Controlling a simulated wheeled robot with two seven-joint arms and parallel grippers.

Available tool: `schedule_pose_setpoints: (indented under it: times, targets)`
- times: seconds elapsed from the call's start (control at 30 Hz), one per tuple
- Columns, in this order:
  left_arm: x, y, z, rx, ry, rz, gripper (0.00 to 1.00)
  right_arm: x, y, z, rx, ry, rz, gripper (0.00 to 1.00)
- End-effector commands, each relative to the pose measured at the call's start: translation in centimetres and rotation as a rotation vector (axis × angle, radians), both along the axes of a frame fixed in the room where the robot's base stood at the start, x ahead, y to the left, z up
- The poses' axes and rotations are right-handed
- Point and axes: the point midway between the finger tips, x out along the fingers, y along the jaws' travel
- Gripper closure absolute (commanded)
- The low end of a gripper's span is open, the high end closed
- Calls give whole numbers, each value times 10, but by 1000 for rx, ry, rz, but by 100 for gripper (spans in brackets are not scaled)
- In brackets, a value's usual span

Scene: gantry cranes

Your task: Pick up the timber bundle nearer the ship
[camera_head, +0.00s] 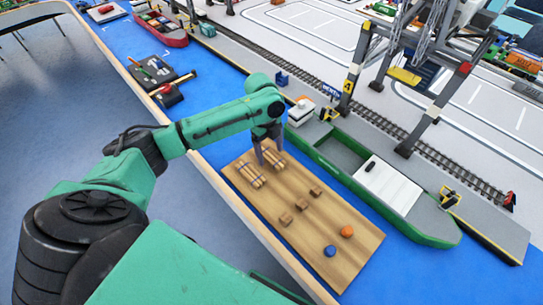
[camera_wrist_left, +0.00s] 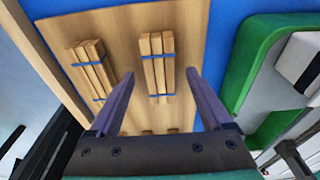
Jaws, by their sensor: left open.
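Two timber bundles, pale sticks tied with blue bands, lie side by side on a wooden board (camera_head: 335,250). The bundle nearer the ship (camera_head: 275,159) shows in the middle of the left wrist view (camera_wrist_left: 157,60). The other bundle (camera_head: 250,176) lies to its left, also in the left wrist view (camera_wrist_left: 91,68). The green ship (camera_head: 328,168) is to the right of the board. My left gripper (camera_head: 268,153) is open over the nearer bundle. In the left wrist view its fingertips (camera_wrist_left: 160,74) appear on either side of that bundle; their height above it is unclear. My right gripper is out of view.
Several small brown blocks (camera_head: 302,204), an orange ball (camera_head: 347,231) and a blue ball (camera_head: 330,251) sit on the board. A gantry crane (camera_head: 400,75) stands on the quay behind the ship. A dark platform with items (camera_head: 155,70) lies at the upper left.

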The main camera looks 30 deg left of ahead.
Motion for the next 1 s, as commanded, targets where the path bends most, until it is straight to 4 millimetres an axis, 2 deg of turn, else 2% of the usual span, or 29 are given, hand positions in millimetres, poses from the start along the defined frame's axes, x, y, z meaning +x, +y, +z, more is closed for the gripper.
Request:
schedule_pose_setpoints:
  times: [0.1,0.27,0.4,0.47,0.5,0.83,1.0]
  targets:
    - [-1,-1,-10,0,0,1,18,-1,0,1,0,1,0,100]
    - [-1,-1,-10,0,-1,0,18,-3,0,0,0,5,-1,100]
    - [-1,-1,-10,0,0,0,71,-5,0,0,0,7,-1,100]
    - [-1,-1,-9,0,0,0,94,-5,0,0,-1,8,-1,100]
    - [-1,-1,-9,0,0,0,100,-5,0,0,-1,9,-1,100]
    - [0,-1,-4,0,-2,0,100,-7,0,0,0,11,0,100]
    - [0,-1,22,-1,-5,-1,100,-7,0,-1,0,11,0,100]
